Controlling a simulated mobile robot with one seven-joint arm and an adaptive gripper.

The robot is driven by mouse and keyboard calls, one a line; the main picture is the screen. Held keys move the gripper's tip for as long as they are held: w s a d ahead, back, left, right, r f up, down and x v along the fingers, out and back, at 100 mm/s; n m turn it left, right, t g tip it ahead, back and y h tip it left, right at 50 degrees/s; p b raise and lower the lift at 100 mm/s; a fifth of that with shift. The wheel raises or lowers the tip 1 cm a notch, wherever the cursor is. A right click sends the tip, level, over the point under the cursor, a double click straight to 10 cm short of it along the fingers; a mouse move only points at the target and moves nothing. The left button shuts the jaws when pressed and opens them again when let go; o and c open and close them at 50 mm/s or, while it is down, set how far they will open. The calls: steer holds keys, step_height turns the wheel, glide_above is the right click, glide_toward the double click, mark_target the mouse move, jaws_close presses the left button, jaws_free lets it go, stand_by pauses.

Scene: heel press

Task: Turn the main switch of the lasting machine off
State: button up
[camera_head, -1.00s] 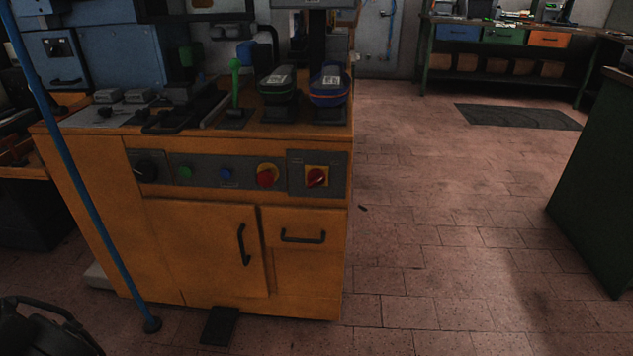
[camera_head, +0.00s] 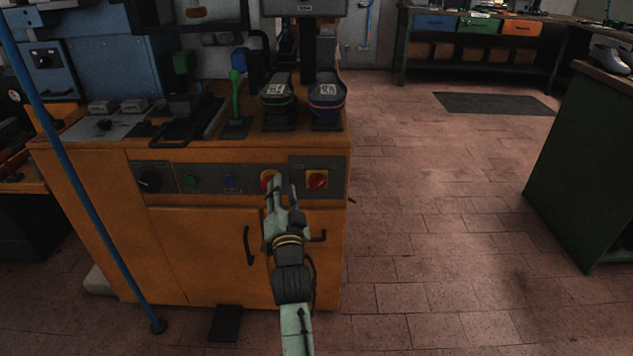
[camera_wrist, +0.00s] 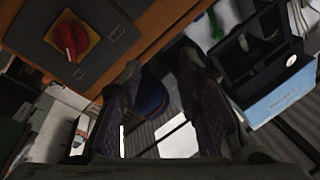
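The main switch (camera_head: 317,180) is a red rotary knob on a yellow square plate, at the right end of the lasting machine's dark control panel. Its handle sits slanted. The orange lasting machine (camera_head: 200,250) stands at left. In the wrist view the red switch (camera_wrist: 70,40) shows at upper left, outside the fingers. My gripper (camera_head: 282,190) is in front of the panel, just left of the main switch, with its fingers apart and nothing between them. It also shows in the wrist view (camera_wrist: 160,105). No contact with the switch is visible.
A red button on yellow (camera_head: 267,177), partly hidden by my finger, sits left of the switch. A black dial (camera_head: 149,181), green button and blue button are further left. Drawer and door handles are below. Two shoes (camera_head: 326,93) stand on top.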

mark_target(317, 186)
steer(key=d+f+m+g+h, duration=0.2)
steer(key=d+f+m+h, duration=0.1)
steer(key=d+f, duration=0.45)
steer(key=w+p, duration=0.1)
steer(key=w, duration=0.4)
steer(key=w+p, duration=0.1)
steer(key=w, duration=0.5)
steer(key=shift+d+r+p, duration=0.15)
steer(key=shift+d+p, duration=0.05)
steer(key=shift+p, duration=0.15)
jaws_close()
